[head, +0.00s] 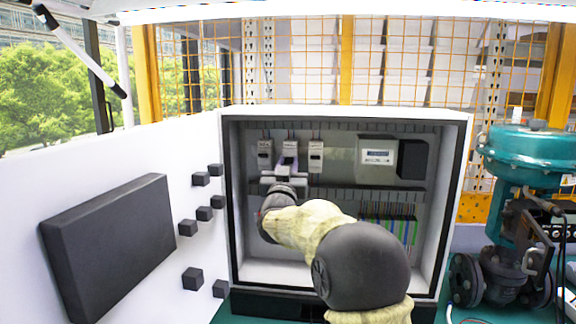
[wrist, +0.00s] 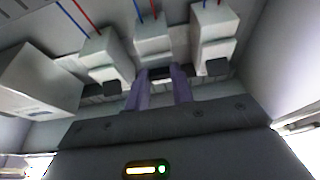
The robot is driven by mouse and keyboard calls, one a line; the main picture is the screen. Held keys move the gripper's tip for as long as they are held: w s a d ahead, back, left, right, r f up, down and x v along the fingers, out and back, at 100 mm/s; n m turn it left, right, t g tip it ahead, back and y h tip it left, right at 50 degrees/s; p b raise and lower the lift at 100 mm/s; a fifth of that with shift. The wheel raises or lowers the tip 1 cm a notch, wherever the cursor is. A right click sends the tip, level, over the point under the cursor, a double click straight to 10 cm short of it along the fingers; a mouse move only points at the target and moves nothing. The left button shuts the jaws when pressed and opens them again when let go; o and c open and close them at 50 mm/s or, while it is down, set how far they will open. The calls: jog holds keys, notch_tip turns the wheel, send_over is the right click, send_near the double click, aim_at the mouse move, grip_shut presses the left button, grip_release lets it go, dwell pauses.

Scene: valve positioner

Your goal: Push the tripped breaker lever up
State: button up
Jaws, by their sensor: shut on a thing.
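Three pale breakers stand in a row inside the open cabinet: the left one (head: 265,149), the middle one (head: 290,146) and the right one (head: 315,155). My gripper (head: 288,163) reaches in at the middle breaker and covers its lower part. In the wrist view, my gripper's two purple fingers (wrist: 161,76) are shut around the dark lever (wrist: 160,72) of the middle breaker (wrist: 153,40). That lever is mostly hidden between the fingers, so its exact position is hard to tell. The outer breakers' dark levers show on either side in the wrist view.
The cabinet (head: 350,111) has a white frame around the breakers. A meter (head: 378,157) and a dark box sit to their right. Coloured terminals (head: 390,225) are lower right. The open door with a dark panel (head: 110,245) is at left. A teal valve (head: 535,150) stands outside, right.

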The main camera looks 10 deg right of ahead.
aim_at(289, 156)
jog(key=shift+r+p, duration=0.25)
jog(key=shift+p, duration=0.25)
jog(key=g+p, duration=0.1)
jog(key=p, duration=0.1)
jog(key=r+g+p, duration=0.1)
jog(key=p, duration=0.2)
jog(key=shift+a+y, duration=0.1)
jog(key=shift+y, duration=0.3)
jog(key=g+p, duration=0.1)
jog(key=p, duration=0.3)
jog(key=g+p, duration=0.1)
jog(key=p, duration=0.3)
jog(key=shift+s+r+g+y, duration=0.1)
jog(key=shift+r+g+y, duration=0.2)
jog(key=shift+r+y, duration=0.1)
jog(key=g+p, duration=0.1)
jog(key=p, duration=0.5)
jog(key=r+g+p, duration=0.1)
jog(key=g+p, duration=0.1)
jog(key=p, duration=0.4)
jog(key=shift+y, duration=0.4)
jog(key=p, duration=0.4)
jog(key=shift+r+g, duration=0.1)
jog(key=shift+g, duration=0.3)
jog(key=g+p, duration=0.1)
jog(key=p, duration=0.3)
jog(key=shift+w+y, duration=0.25)
jog(key=shift+y, duration=0.15)
jog(key=shift+f+p, duration=0.25)
jog(key=shift+p, duration=0.3)
